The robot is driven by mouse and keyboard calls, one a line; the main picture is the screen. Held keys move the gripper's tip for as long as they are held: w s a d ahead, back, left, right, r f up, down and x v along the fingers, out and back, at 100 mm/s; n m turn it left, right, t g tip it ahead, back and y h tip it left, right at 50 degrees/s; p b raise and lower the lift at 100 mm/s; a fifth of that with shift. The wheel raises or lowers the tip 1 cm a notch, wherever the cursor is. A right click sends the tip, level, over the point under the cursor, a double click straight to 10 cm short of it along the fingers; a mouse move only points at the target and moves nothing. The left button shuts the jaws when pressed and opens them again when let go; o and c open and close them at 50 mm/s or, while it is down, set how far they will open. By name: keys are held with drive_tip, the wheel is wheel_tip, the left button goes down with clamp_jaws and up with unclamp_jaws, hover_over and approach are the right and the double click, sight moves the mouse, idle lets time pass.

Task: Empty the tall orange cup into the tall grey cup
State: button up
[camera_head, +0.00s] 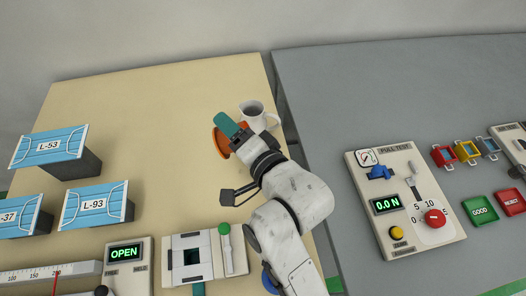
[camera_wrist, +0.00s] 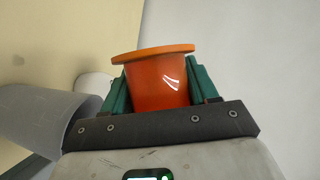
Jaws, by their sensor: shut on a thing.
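My gripper (camera_head: 228,127) is shut on the orange cup (camera_wrist: 158,88), whose body sits between the green fingers in the wrist view. In the head view the orange cup (camera_head: 221,143) is mostly hidden behind the gripper and looks tilted. A grey rounded surface (camera_wrist: 40,112) at the left of the wrist view appears to be this cup. I cannot see inside the orange cup, and cannot tell whether the cups touch.
Blue masks on dark stands (camera_head: 52,147) fill the left of the beige table (camera_head: 150,110). A display reading OPEN (camera_head: 124,253) and a white fixture (camera_head: 192,258) are in front. A pull tester (camera_head: 405,205) is on the grey table. The back of the beige table is clear.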

drive_tip(key=shift+d+r+m+y+b, duration=0.1)
drive_tip(key=shift+d+m+y+b, duration=0.15)
drive_tip(key=shift+m+b, duration=0.2)
drive_tip(key=shift+w, duration=0.1)
drive_tip(key=shift+w+d+m+t+y+b, duration=0.1)
drive_tip(key=shift+d+m+t+y+b, duration=0.25)
drive_tip(key=shift+b, duration=0.75)
drive_tip(key=shift+r+p, duration=0.3)
drive_tip(key=shift+m, duration=0.3)
drive_tip(key=shift+a+r, duration=0.1)
drive_tip(key=shift+a, duration=0.05)
drive_tip(key=shift+m, duration=0.4)
drive_tip(key=shift+r+m+t+y, duration=0.4)
drive_tip(key=shift+m+t, duration=0.15)
drive_tip(key=shift+m, duration=0.35)
